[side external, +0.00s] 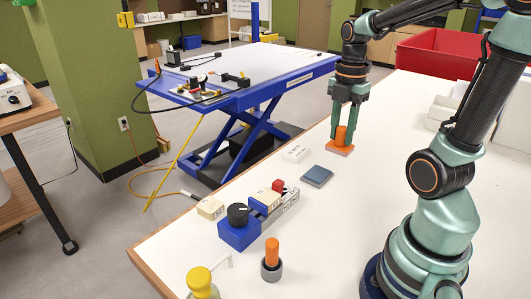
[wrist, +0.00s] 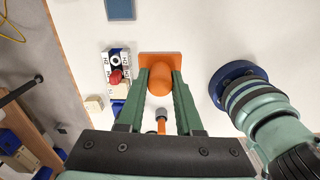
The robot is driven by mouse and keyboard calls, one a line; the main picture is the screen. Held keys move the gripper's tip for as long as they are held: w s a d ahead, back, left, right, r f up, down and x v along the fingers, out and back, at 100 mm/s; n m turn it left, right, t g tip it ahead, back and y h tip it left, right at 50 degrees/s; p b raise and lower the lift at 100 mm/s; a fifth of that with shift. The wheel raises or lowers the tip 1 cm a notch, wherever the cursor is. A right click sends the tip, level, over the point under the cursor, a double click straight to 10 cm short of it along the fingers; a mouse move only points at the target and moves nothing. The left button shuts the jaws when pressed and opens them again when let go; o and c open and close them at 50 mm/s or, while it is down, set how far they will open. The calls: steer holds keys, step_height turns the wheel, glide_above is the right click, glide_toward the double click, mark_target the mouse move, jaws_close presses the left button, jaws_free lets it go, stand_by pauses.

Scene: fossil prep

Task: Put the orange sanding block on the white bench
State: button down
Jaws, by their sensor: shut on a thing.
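The orange sanding block (side external: 340,149) has a flat square base and an upright rounded knob. My gripper (side external: 345,124) points down with its fingers shut on the knob. In the wrist view the block (wrist: 146,56) shows beyond the fingertips of my gripper (wrist: 160,80), with the knob between them. The white bench (side external: 395,175) spreads beneath and around the block; it also shows in the wrist view (wrist: 210,40). I cannot tell for sure whether the base touches the bench or hangs a little above it.
A blue-grey square pad (side external: 316,176) and a small white box (side external: 295,153) lie nearby. A blue block with a black knob (side external: 240,228), an orange-handled tool in a holder (side external: 271,262) and a yellow-topped bottle (side external: 201,283) stand towards the front. A red bin (side external: 435,55) is behind.

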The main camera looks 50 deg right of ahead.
step_height(320, 180, down, 18)
steer(key=shift+f, duration=0.15)
stand_by(0.4)
steer(key=shift+f, duration=0.15)
steer(key=c, duration=0.6)
jaws_free()
